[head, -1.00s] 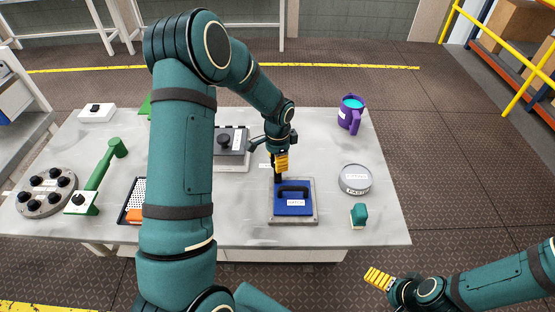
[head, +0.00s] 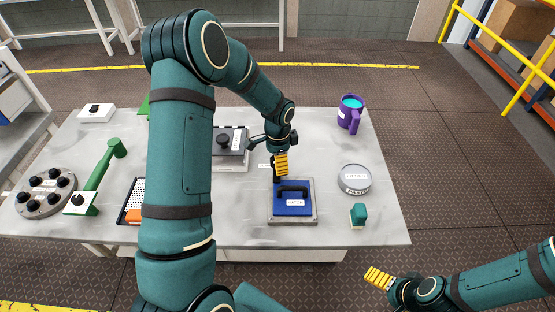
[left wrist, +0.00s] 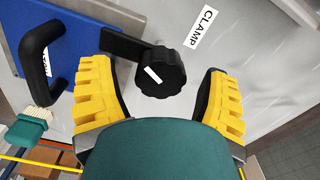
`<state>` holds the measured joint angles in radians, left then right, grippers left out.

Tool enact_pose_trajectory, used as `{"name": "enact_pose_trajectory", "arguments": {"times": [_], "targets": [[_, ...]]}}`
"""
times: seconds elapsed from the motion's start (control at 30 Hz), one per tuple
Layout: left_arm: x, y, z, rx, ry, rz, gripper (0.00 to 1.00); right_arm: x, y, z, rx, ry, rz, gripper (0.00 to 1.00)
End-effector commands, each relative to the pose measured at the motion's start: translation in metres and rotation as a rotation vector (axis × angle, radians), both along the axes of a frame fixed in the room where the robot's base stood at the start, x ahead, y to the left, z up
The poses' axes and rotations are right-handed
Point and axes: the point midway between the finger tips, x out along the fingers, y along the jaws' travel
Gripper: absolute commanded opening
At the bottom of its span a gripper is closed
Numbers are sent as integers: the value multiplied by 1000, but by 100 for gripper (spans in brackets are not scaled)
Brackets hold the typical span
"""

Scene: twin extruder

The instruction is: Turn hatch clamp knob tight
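The hatch (head: 293,207) is a blue panel with a black handle, set in a grey frame on the table. The black ridged clamp knob (left wrist: 161,72), with a white mark on its top, sits at the end of a black bar that reaches over the hatch edge. My left gripper (head: 281,171) is over the knob. In the left wrist view its yellow-padded fingers (left wrist: 165,95) stand apart on either side of the knob, with gaps on both sides. My right gripper (head: 377,278) is off the table's front right; its finger gap cannot be made out.
A "CLAMP" label (left wrist: 192,29) lies beside the knob. A round grey tin (head: 355,180), a teal-handled item (head: 358,215) and a purple mug (head: 350,115) stand to the right. A grey box with a black knob (head: 232,147) stands behind left.

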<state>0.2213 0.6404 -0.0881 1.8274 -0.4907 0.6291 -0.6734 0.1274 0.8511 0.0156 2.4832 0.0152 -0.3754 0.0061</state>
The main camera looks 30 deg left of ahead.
Motion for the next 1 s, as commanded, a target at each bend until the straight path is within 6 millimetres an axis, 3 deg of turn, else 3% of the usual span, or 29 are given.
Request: {"name": "enact_pose_trajectory", "arguments": {"times": [0.27,0.7,1.0], "targets": [[0,1,6,1,1,2,76,0,0,0,0,0,0,100],[0,0,87,1,-3,2,76,0,0,0,0,0,0,100],[0,0,118,0,0,0,76,0,0,0,0,0,0,100]]}}
